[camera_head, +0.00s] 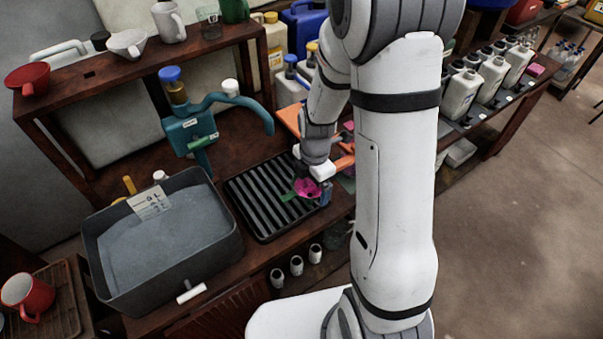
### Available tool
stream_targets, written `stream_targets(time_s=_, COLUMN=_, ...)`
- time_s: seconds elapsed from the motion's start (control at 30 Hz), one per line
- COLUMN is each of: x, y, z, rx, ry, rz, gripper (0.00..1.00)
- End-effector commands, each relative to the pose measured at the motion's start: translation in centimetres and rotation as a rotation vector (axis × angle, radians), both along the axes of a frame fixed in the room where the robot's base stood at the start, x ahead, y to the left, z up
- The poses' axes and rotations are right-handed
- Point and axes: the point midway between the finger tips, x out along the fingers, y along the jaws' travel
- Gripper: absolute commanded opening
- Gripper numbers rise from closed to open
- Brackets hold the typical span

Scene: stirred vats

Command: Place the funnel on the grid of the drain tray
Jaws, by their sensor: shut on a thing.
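The drain tray (247,214) is a black rectangular tray with a slatted grid, on the wooden bench right of a grey basin. My gripper (312,189) is over the right part of the tray, at its near right corner. It is shut on a small pink piece, which seems to be the funnel (306,187). A green part shows at the pink piece's left side, over the slats. I cannot tell whether the funnel touches the grid or hangs just above it. My wrist hides part of the tray's right edge.
The grey basin (172,282) stands left of the tray, with a teal tap stand (190,130) behind. A shelf (130,75) holds a red funnel-like vessel (27,78), a white one (127,43) and mugs. White cups (296,265) sit below the bench's front edge. Most slats are clear.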

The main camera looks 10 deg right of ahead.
Motion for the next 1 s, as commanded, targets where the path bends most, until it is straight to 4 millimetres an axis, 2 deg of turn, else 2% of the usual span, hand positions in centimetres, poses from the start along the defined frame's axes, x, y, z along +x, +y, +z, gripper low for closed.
stream_targets(time_s=0.27, x=4.0, y=1.7, z=0.1, rx=0.0, ry=0.0, rz=0.002, gripper=0.68)
stream_targets(time_s=0.4, x=3.7, y=1.6, z=-1.3, rx=0.0, ry=0.001, rz=0.0, gripper=0.68)
stream_targets(time_s=0.8, x=3.7, y=1.6, z=-2.0, rx=0.0, ry=-0.001, rz=0.002, gripper=0.68)
stream_targets(time_s=0.83, x=3.7, y=1.6, z=-2.0, rx=0.0, ry=-0.001, rz=0.002, gripper=0.91)
stream_targets(time_s=0.93, x=3.7, y=1.6, z=-1.8, rx=0.0, ry=-0.001, rz=0.002, gripper=0.99)
stream_targets(time_s=1.0, x=3.7, y=1.6, z=-1.8, rx=0.0, ry=-0.001, rz=0.002, gripper=1.0)
